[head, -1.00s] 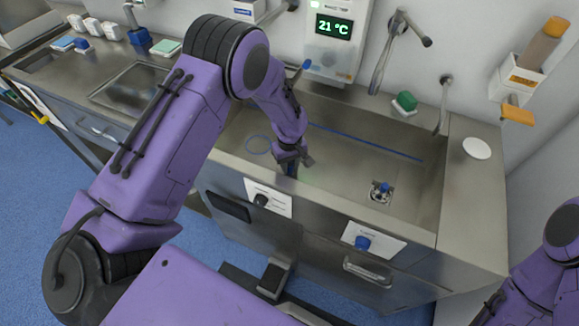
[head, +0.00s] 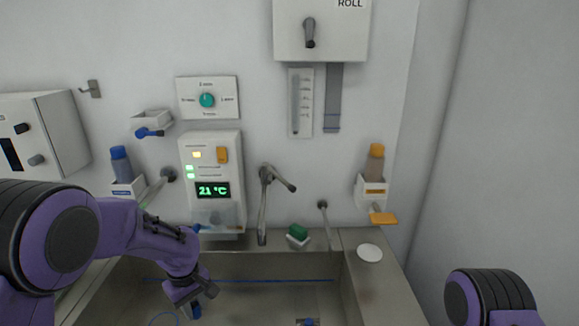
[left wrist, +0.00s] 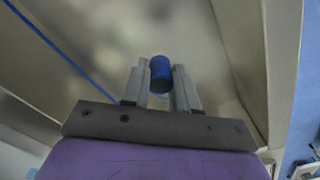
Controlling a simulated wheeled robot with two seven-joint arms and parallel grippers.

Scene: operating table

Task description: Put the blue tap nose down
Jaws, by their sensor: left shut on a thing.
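The blue tap nose (left wrist: 161,74), a small blue cylinder, is between the two fingers of my left gripper (left wrist: 160,84) in the left wrist view. The fingers are shut on it and its rounded end stands out past them. In the head view my left gripper (head: 204,293) hangs over the left part of the steel sink (head: 250,266), with the blue piece (head: 196,311) below its fingers. Whether the piece touches the sink floor cannot be told. My right arm shows at the lower right; its gripper is out of view.
A tap spout (head: 263,205) and a thinner pipe (head: 327,225) rise behind the sink. A green block (head: 298,231) in a white holder and a white disc (head: 369,252) sit on the rim.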

